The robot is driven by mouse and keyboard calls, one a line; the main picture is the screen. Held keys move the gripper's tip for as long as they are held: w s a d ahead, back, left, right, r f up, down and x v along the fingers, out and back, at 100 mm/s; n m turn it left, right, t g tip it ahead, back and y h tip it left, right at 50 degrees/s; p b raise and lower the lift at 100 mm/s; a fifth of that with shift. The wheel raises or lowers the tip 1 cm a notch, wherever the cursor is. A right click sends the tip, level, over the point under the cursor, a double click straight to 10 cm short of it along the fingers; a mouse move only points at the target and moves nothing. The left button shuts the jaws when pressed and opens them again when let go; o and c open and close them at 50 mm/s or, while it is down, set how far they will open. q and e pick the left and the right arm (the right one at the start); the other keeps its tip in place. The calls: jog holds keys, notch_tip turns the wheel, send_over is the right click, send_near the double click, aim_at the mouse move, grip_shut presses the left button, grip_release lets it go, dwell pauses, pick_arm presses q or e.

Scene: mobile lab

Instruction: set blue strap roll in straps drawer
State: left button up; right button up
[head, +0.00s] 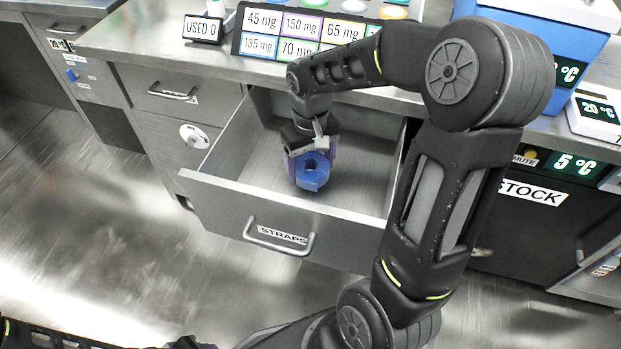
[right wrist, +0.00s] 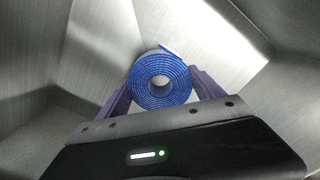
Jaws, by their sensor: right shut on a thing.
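The blue strap roll (head: 312,178) is between the purple fingers of my right gripper (head: 312,160), inside the open straps drawer (head: 365,185). In the right wrist view the roll (right wrist: 160,82) shows as a tight blue coil with a round hole, its loose end at the top. My right gripper (right wrist: 162,92) has a finger on each side of it and is shut on it. Whether the roll touches the drawer floor I cannot tell. At the bottom left edge of the head view only a cut-off part of my left gripper (head: 190,343) shows; its jaws cannot be made out.
The drawer front has a handle (head: 278,242) and a STRAPS label. The counter (head: 150,45) above holds a panel of dose labels (head: 300,32), a USED sign (head: 203,27) and a blue box (head: 570,75). The drawer floor around the roll is bare.

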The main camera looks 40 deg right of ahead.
aim_at(311, 176)
jog(key=shift+f+b, duration=0.7)
jog(key=shift+f, duration=1.75)
jog(key=shift+f, duration=0.2)
jog(key=o, duration=1.8)
jog(key=shift+r, duration=0.1)
jog(key=shift+r, duration=0.55)
notch_tip(311, 176, up, 11)
jog(key=p, duration=0.3)
